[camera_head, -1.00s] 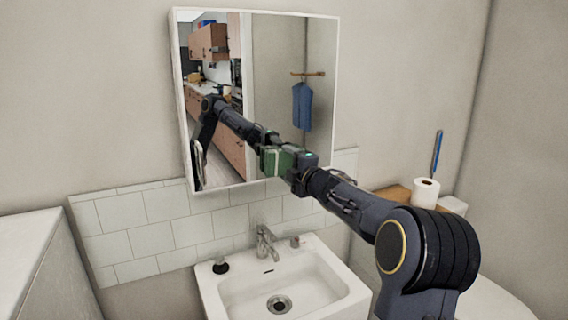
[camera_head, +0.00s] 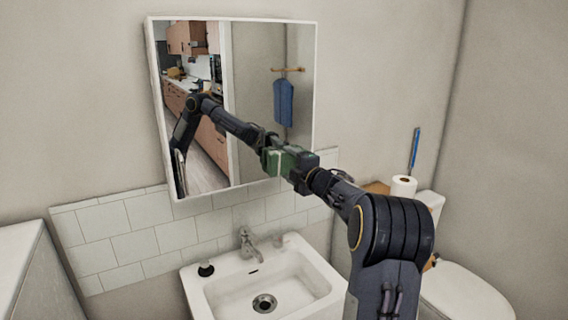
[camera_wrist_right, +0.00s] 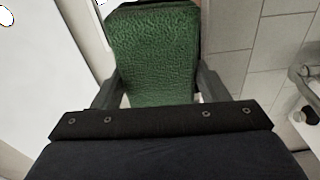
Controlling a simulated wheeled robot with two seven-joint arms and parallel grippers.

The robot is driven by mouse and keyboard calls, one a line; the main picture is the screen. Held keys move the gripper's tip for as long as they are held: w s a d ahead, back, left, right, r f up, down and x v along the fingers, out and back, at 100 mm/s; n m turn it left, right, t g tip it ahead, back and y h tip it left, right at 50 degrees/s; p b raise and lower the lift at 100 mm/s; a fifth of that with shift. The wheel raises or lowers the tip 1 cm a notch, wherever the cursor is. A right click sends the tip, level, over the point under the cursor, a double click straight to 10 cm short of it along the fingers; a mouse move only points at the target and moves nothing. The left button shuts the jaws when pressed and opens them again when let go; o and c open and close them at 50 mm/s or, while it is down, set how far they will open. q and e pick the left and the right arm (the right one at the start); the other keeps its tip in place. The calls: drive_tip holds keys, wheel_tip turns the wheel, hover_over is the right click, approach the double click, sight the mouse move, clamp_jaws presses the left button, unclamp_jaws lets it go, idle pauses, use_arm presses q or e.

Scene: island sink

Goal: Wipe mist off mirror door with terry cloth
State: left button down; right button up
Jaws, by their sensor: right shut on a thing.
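The mirror door (camera_head: 256,60) hangs on the wall above the sink, in a thin white frame. Its glass reflects a kitchen, a blue towel and my arm. My right gripper (camera_head: 284,162) is at the lower right part of the mirror, shut on the green terry cloth (camera_head: 275,161). In the right wrist view the cloth (camera_wrist_right: 153,50) fills the space between the two fingers (camera_wrist_right: 153,92). I cannot tell whether the cloth touches the glass. I cannot make out mist on the glass. My left gripper is not in view.
The white sink (camera_head: 222,296) with its tap (camera_head: 247,243) stands below the mirror. A dark stopper-like item (camera_head: 206,269) sits on its left rim. A toilet (camera_head: 465,290), paper roll (camera_head: 403,187) and blue-handled brush (camera_head: 414,150) are on the right. White tiles (camera_head: 135,240) line the wall.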

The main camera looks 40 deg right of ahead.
drive_tip(key=shift+s+d+r+p, duration=0.15)
drive_tip(key=shift+d+p, duration=0.2)
drive_tip(key=shift+d, duration=0.25)
drive_tip(key=shift+s+d+p, duration=0.1)
drive_tip(key=shift+d+p, duration=0.25)
drive_tip(key=shift+d, duration=0.2)
drive_tip(key=shift+s+d+p, duration=0.2)
drive_tip(key=shift+d+p, duration=0.1)
drive_tip(key=shift+d, duration=0.4)
drive_tip(key=shift+s+a+b, duration=0.25)
drive_tip(key=shift+s+b, duration=0.15)
drive_tip(key=shift+s, duration=0.55)
drive_tip(key=shift+s+a+b, duration=0.2)
drive_tip(key=shift+s+b, duration=0.15)
drive_tip(key=shift+s, duration=0.6)
drive_tip(key=shift+s+a+b, duration=0.25)
drive_tip(key=shift+s+b, duration=0.15)
drive_tip(key=shift+s, duration=0.55)
drive_tip(key=shift+s, duration=0.1)
